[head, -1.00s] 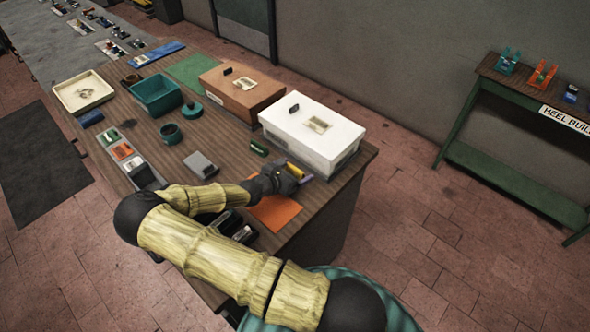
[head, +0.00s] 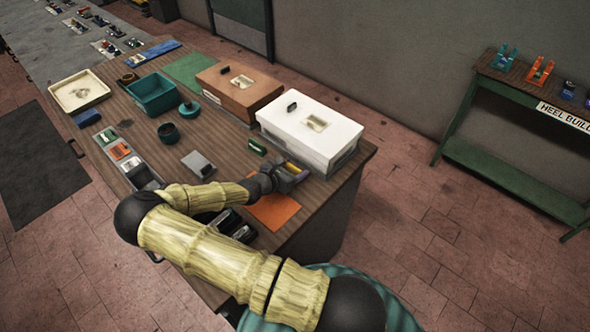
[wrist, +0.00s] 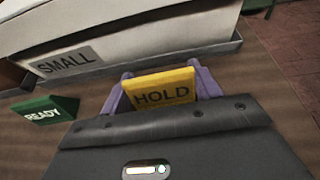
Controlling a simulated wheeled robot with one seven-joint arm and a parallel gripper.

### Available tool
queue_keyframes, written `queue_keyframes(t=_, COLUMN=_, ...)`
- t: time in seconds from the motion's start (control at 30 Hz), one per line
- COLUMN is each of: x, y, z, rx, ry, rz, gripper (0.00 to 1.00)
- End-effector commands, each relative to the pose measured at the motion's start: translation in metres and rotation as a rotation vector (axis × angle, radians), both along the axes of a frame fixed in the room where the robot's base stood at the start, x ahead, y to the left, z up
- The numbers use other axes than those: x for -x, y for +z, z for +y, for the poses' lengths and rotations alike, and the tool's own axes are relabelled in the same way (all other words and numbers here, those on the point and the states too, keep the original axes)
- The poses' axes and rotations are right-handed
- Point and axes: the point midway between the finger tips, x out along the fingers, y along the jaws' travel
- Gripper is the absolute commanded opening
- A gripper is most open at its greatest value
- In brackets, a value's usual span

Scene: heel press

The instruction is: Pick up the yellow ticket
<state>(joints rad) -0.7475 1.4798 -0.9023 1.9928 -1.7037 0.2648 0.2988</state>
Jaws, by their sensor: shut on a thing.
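The yellow ticket (wrist: 160,89), marked HOLD, stands between the purple fingers of my gripper (wrist: 160,92) in the wrist view. The fingers are shut on its two sides. In the head view a bit of the yellow ticket (head: 293,168) shows at the end of my gripper (head: 296,172), beside the white box. My wrist hides the ticket's lower part, and I cannot tell whether it touches the table.
The white box (head: 312,130) stands on a tray just beyond my gripper; its SMALL label (wrist: 66,61) shows in the wrist view. A green READY block (wrist: 50,108) lies to the left. An orange mat (head: 272,213) is nearer me. A brown box (head: 238,92) stands farther left.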

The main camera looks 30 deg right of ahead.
Motion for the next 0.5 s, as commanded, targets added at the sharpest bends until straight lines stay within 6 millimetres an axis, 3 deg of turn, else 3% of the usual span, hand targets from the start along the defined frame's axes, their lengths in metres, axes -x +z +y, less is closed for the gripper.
queue_keyframes(t=0.27, x=0.0, y=0.008, z=-0.002, rx=-0.001, ry=-0.006, rz=-0.003, gripper=0.42)
queue_keyframes(t=0.5, x=0.001, y=0.04, z=-0.004, rx=-0.004, ry=-0.011, rz=-0.007, gripper=0.42)
